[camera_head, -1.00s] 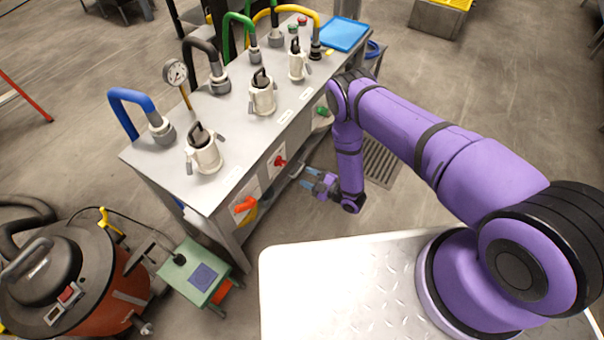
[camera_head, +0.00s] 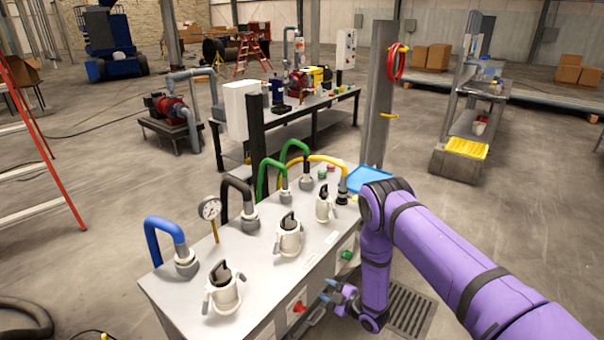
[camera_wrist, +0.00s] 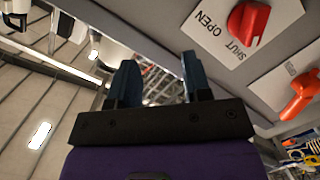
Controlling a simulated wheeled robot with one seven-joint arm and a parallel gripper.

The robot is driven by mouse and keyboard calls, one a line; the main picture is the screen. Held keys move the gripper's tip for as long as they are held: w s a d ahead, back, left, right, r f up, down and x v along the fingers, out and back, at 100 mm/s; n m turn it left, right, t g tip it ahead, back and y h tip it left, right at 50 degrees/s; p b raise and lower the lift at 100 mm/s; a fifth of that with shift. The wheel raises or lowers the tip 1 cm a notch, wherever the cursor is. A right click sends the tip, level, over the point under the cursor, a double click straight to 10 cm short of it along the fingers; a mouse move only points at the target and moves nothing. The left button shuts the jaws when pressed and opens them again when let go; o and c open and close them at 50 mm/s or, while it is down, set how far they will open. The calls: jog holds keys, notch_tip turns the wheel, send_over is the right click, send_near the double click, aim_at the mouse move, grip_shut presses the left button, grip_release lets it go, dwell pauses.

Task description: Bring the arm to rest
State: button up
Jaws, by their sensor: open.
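My gripper (camera_head: 331,294) is at the end of my purple arm, low beside the front face of the grey bench (camera_head: 235,265) with the hose fittings. In the wrist view my gripper (camera_wrist: 157,80) shows two dark blue fingers held apart, with nothing between them. A red valve handle (camera_wrist: 247,24) on a plate marked SHUT and OPEN is at the upper right of that view. An orange-red handle (camera_wrist: 300,95) is below it at the right edge. The fingers appear apart from both handles. The forearm hangs down from the elbow.
White camlock fittings (camera_head: 223,290) and blue, black, green and yellow hoses stand on the bench top. A pressure gauge (camera_head: 209,208) rises at the left. A blue tray (camera_head: 369,177) is at the far end. A grey post (camera_head: 380,95) stands behind. Open floor lies to the right.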

jog(key=w+d+r+m+h, duration=0.2)
jog(key=w+r, duration=0.4)
jog(key=r, duration=0.5)
jog(key=w+d+r+m+h, duration=0.1)
jog(key=w+d+r+h, duration=0.3)
jog(key=r, duration=0.6)
jog(key=s+d+r+m+h, duration=0.1)
jog(key=d+r+m+h, duration=0.15)
jog(key=r, duration=0.95)
jog(key=s+d+r+m+h, duration=0.1)
jog(key=s+d+r+m, duration=0.2)
jog(key=r, duration=0.9)
jog(key=s+d+r+m+g+h, duration=0.1)
jog(key=s+d+r+m, duration=0.25)
jog(key=s+r, duration=0.4)
jog(key=s+d+r+m+g+h, duration=0.1)
jog(key=s+d+r+m, duration=0.1)
jog(key=s+d+r, duration=0.4)
jog(key=s+r+m+g, duration=0.2)
jog(key=s, duration=1.2)
jog(key=s+r+m+g, duration=0.2)
jog(key=s, duration=1.3)
jog(key=shift+s+d+r+m, duration=0.2)
jog(key=shift+r+m, duration=0.05)
jog(key=shift+m, duration=0.15)
jog(key=shift+h, duration=0.25)
